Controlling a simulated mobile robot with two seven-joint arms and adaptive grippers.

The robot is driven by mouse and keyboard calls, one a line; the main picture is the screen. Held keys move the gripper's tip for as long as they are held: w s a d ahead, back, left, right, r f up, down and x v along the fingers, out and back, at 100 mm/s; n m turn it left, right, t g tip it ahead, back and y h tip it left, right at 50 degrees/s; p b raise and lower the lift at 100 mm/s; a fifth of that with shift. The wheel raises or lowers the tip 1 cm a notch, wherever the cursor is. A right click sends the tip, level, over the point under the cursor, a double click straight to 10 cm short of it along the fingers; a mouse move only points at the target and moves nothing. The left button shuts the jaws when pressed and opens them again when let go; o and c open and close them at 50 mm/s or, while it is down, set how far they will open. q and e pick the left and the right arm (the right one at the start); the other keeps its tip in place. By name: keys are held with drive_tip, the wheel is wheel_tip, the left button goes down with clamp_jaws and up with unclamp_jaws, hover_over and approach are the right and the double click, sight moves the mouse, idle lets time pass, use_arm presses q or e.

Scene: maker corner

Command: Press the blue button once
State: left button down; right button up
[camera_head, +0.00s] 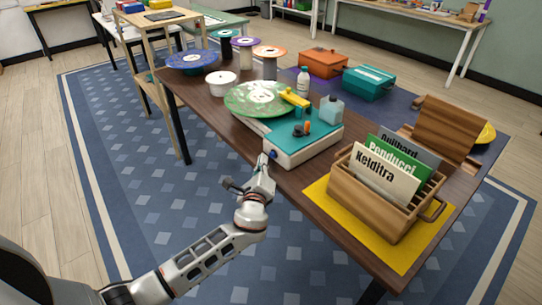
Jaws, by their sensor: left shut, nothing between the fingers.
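The blue button (273,154) is a small dark-blue knob on the front left corner of a white device with a teal top (305,143). A green marbled disc (258,98) sits on the device, with a yellow arm (294,98) over its edge. My left gripper (264,160) is shut and empty. Its fingertips are just left of the button, very close to it; I cannot tell whether they touch it. The button is small in view, and I cannot tell whether it is pressed in. My right gripper is not in view.
A wooden crate (370,213) with several record sleeves stands on a yellow mat (319,196) at right. A white bottle (303,82), a clear bottle (331,110), spools and orange and teal cases stand behind. The floor before the table's left front edge is free.

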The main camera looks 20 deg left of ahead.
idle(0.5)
use_arm(q)
drive_tip(key=shift+w+d, duration=0.1)
drive_tip(key=shift+w, duration=0.05)
drive_tip(key=shift+w+d, duration=0.15)
drive_tip(key=shift+w, duration=0.1)
drive_tip(key=shift+w+d+b, duration=0.3)
drive_tip(key=shift+w, duration=0.15)
idle(1.2)
drive_tip(key=shift+s, duration=0.1)
drive_tip(key=shift+s+a+r+p, duration=0.1)
drive_tip(key=shift+s+a+p, duration=0.25)
drive_tip(key=shift+s, duration=0.15)
drive_tip(key=shift+s+a, duration=0.15)
drive_tip(key=shift+s, duration=0.1)
